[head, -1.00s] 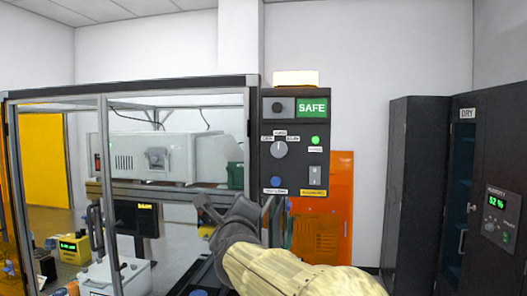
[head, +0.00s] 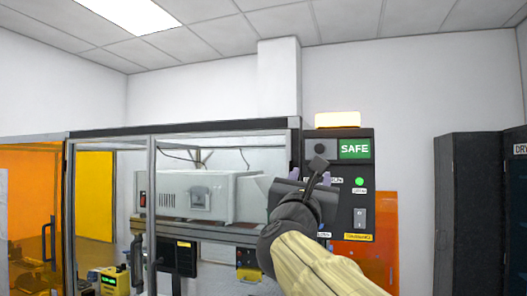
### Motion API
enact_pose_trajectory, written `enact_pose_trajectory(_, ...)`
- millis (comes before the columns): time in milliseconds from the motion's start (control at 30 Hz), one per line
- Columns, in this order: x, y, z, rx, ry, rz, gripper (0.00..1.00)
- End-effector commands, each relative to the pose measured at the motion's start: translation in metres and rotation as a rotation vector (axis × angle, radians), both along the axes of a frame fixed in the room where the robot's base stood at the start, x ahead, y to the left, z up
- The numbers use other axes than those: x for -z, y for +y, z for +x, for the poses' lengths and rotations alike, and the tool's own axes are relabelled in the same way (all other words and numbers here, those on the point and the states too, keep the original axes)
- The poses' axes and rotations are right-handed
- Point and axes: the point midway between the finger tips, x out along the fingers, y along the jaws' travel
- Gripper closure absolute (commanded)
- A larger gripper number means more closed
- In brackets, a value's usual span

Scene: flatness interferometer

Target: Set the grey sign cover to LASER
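The grey sign cover (head: 320,149), with a dark round knob, sits over the left part of the sign strip at the top of the dark control panel (head: 366,190). To its right the green SAFE sign (head: 354,149) is uncovered. My gripper (head: 311,174) is raised in front of the panel, just below the cover. Its fingers look apart, with nothing seen between them. I cannot tell how far it stands from the panel. The gripper hides the rotary dial and part of the labels.
The framed glass enclosure (head: 210,127) stands at left, an orange sheet (head: 386,215) behind at right, and a dark cabinet (head: 466,210) farther right.

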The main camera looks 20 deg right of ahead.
Motion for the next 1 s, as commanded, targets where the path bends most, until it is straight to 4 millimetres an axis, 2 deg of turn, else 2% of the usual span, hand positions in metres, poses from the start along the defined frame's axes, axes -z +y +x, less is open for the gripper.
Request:
enact_pose_trajectory(600, -0.044, -0.054, 0.082, -0.001, 0.004, -0.002, 0.53)
enact_pose_trajectory(800, -0.055, -0.070, 0.105, -0.002, 0.004, -0.001, 0.53)
enact_pose_trajectory(1000, -0.061, -0.081, 0.121, -0.003, 0.004, -0.003, 0.53)
